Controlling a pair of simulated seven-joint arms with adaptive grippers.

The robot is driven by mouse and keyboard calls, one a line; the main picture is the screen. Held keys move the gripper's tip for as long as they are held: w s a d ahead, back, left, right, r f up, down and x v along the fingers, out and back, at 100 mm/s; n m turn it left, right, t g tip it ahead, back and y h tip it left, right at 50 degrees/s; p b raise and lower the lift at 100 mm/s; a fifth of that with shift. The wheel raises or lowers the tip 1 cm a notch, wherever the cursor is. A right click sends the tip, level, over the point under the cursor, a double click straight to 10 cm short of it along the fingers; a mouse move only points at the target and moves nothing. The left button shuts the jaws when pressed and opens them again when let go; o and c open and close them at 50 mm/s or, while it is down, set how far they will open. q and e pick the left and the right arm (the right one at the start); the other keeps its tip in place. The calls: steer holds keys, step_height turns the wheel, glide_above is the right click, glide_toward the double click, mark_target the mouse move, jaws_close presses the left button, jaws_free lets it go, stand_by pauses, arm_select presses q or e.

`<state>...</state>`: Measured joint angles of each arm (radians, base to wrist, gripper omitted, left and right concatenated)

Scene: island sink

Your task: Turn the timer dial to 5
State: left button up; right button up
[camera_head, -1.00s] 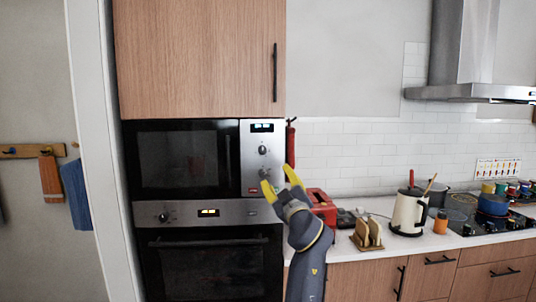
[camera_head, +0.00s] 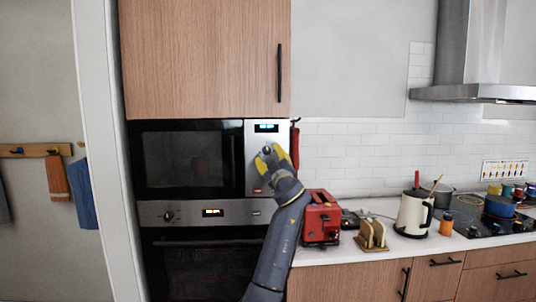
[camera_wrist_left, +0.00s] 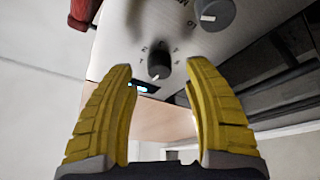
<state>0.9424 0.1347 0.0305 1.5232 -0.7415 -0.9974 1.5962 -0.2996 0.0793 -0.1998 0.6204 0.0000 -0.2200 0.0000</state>
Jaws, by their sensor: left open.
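The microwave's control panel (camera_head: 253,133) has a lit display (camera_head: 266,127) at its top. In the left wrist view the panel appears tilted, with a dark round dial (camera_wrist_left: 159,65) with a white pointer near the display, and a second larger knob (camera_wrist_left: 214,13). I cannot read which one is the timer. My left gripper (camera_head: 271,154) is open in front of the panel, its yellow fingers hiding part of the dials. In the wrist view its fingertips (camera_wrist_left: 158,75) stand on either side of the dial near the display; contact cannot be told. My right gripper is not in view.
A built-in oven (camera_head: 210,255) lies below the microwave (camera_head: 188,160). A red item (camera_head: 295,146) hangs beside the panel.

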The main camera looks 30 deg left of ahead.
mark_target(267, 150)
arm_select(q)
steer(key=shift+x, duration=1.4)
steer(key=shift+c, duration=0.2)
jaws_close()
